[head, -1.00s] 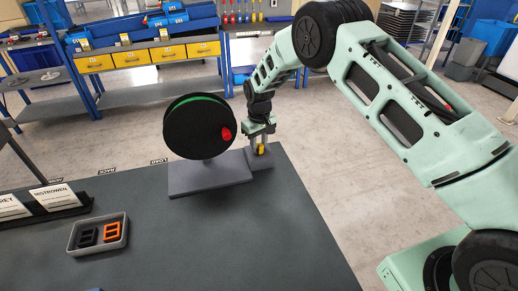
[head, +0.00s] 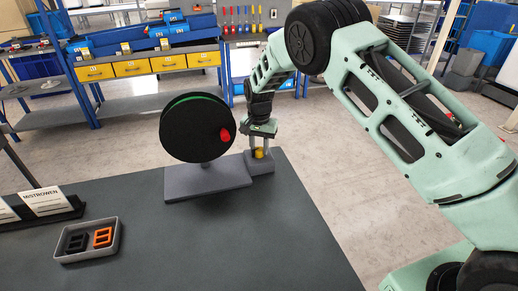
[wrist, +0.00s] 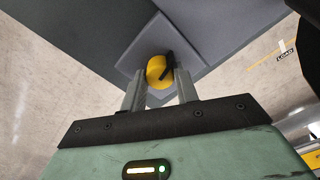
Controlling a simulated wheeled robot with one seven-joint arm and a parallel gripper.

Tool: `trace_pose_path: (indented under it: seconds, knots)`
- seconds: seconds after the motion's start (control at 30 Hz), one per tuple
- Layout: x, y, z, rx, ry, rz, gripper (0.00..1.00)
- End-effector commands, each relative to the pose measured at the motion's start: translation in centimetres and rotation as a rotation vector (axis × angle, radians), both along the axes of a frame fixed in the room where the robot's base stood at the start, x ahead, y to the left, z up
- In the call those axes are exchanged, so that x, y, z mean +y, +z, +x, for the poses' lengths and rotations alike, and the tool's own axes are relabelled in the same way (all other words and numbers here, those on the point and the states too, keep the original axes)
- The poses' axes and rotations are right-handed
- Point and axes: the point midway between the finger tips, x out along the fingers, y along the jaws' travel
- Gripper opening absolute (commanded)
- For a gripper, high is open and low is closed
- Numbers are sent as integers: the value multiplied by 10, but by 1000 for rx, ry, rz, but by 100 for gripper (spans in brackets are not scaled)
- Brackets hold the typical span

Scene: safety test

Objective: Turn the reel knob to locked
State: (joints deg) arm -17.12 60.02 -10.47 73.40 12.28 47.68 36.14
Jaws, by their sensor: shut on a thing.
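The reel (head: 192,128) is a black disc with a green rim, upright on a grey base (head: 208,183) near the table's far edge. A red handle (head: 226,135) sticks out of its face. A small yellow knob (head: 259,153) sits on a grey block at the base's right end. My gripper (wrist: 160,78) points down and is shut on this knob, with one finger on each side. I cannot read any lock marking.
A grey tray (head: 62,258) with a black and an orange part lies at the table's left, before name cards (head: 45,200). The dark tabletop (head: 230,245) is clear in front of the reel. A blue bench with yellow drawers (head: 135,67) stands behind, across open floor.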

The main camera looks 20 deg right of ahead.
Motion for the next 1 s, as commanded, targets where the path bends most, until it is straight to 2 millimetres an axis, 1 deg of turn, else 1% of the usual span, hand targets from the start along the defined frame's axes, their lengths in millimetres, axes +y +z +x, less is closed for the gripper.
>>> trace_pose_path:
  seconds: [0.2,0.4,0.97,1.0]
  knots:
    - [0,0,0,-1,-131,0,7]
    - [0,1,0,-2,-200,0,7]
    - [0,1,1,-2,-232,1,7]
    - [0,1,1,-2,-232,1,33]
